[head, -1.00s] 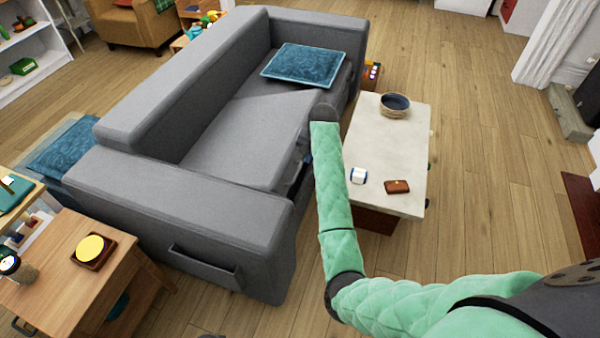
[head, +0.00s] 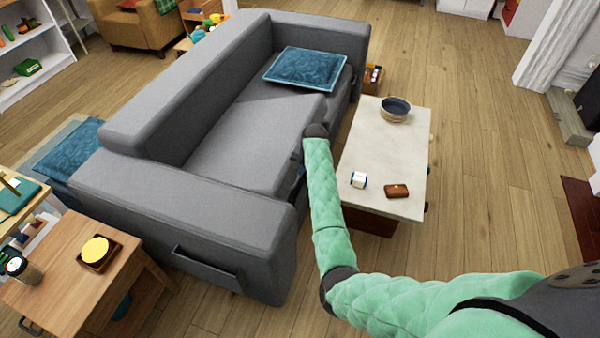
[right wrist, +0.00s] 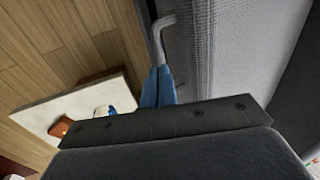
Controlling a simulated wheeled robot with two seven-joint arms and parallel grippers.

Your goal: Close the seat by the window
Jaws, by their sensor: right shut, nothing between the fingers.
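The grey sofa (head: 200,205) has a near seat section (head: 245,140) whose front part stands a little above the far section. A dark gap shows under its front edge, partly behind my right arm. My right gripper (right wrist: 158,88) is shut and empty, with blue fingertips together. In the right wrist view a bent grey handle (right wrist: 160,35) lies just past the fingertips, against the sofa front; I cannot tell whether they touch. In the head view only a little of my right gripper (head: 301,168) shows, low at the sofa front. My left gripper is out of view.
A pale-topped coffee table (head: 385,150) stands close to the right of my arm, with a bowl (head: 396,108), a brown wallet-like item (head: 397,191) and a small white-and-blue item (head: 358,180). A wooden side table (head: 60,275) is at the lower left. Floor on the right is clear.

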